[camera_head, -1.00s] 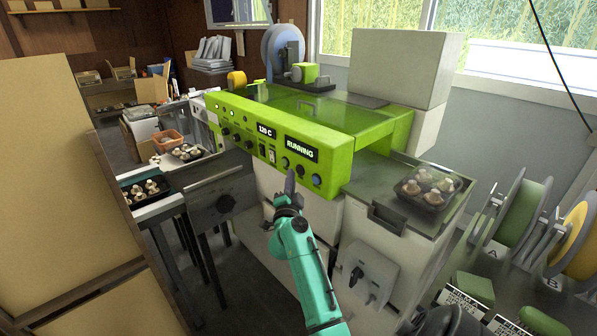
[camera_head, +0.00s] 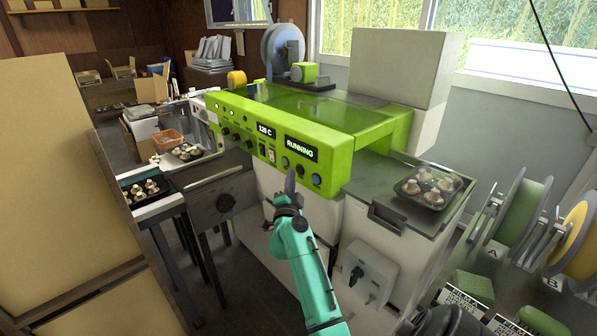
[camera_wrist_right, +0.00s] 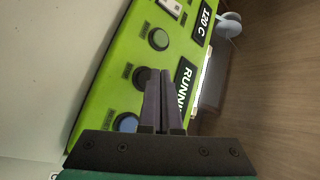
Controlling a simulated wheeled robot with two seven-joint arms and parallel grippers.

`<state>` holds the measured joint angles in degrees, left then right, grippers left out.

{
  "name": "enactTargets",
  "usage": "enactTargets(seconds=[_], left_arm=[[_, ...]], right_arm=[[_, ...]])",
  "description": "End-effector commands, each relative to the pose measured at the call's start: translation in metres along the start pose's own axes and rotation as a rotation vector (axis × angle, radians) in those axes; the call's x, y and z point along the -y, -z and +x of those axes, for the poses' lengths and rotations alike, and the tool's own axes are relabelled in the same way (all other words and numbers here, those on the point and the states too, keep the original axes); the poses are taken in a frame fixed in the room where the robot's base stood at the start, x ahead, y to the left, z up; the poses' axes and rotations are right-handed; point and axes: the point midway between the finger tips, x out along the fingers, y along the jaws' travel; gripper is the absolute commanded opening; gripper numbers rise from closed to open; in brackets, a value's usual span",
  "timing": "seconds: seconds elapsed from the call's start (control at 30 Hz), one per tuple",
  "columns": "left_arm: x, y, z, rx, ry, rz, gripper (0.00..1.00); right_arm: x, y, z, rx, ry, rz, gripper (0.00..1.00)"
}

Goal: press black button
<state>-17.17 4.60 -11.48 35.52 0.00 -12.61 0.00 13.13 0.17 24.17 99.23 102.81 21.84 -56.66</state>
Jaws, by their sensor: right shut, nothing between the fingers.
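The black button (camera_head: 301,170) is on the front panel of the green machine (camera_head: 335,150), right of a dark green button (camera_head: 285,162) and left of a blue one (camera_head: 316,180). In the right wrist view the black button (camera_wrist_right: 141,75) sits between the grey-green button (camera_wrist_right: 158,39) and the blue button (camera_wrist_right: 126,122). My right gripper (camera_head: 290,172) is shut and empty, its tips in front of the panel by these buttons. In the wrist view its fingers (camera_wrist_right: 158,76) overlap the black button's edge; I cannot tell whether they touch. My left gripper is out of view.
The machine's display (camera_head: 301,149) reads RUNNING. A black tray of mushrooms (camera_head: 432,203) lies on the metal outlet table to the right. More trays are at the left conveyor. Reels (camera_head: 520,215) stand at the far right.

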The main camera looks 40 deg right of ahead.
Motion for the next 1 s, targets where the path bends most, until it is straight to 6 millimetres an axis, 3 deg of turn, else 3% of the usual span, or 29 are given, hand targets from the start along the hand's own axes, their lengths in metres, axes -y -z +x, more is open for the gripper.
enactTargets(seconds=[1.0], left_arm=[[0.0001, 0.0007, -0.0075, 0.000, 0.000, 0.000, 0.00]], right_arm=[[-0.0042, 0.0046, 0.0060, 0.000, 0.000, 0.000, 0.00]])
